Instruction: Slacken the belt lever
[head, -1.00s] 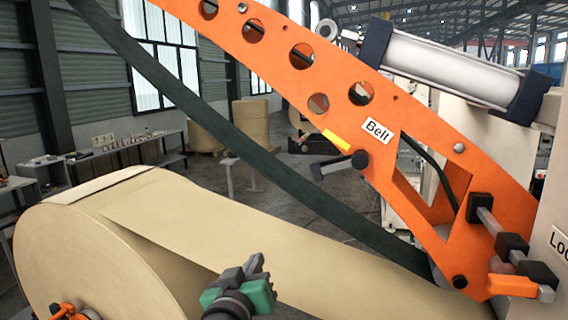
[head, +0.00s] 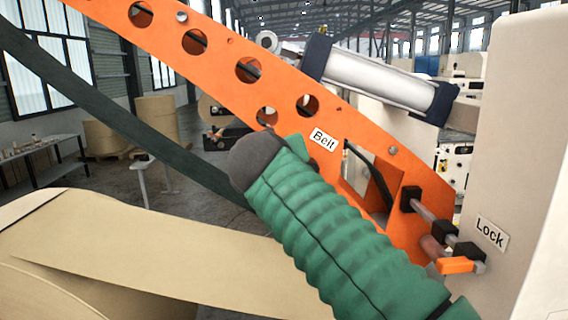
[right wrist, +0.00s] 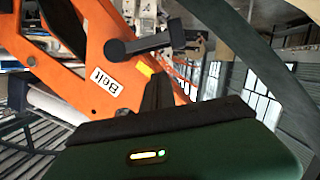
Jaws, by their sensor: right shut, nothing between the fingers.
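The belt lever shows in the right wrist view as a dark bar (right wrist: 145,45) with a block at its end. Its yellow-orange handle (right wrist: 145,69) lies just past my fingertips; I cannot tell whether they touch it. The "Belt" label (head: 324,139) is on the orange arm plate (head: 215,60); it also shows in the right wrist view (right wrist: 106,83). My right gripper (right wrist: 158,88) is shut and empty. In the head view my green-sleeved right arm hides the lever and the gripper. My left gripper is out of view.
A dark belt (head: 110,110) slants down behind my arm. A kraft paper roll (head: 45,265) and its web lie below. A white panel with a "Lock" label (head: 490,233) and an orange-handled lock lever (head: 456,265) stand at the right. A grey cylinder (head: 375,82) sits above.

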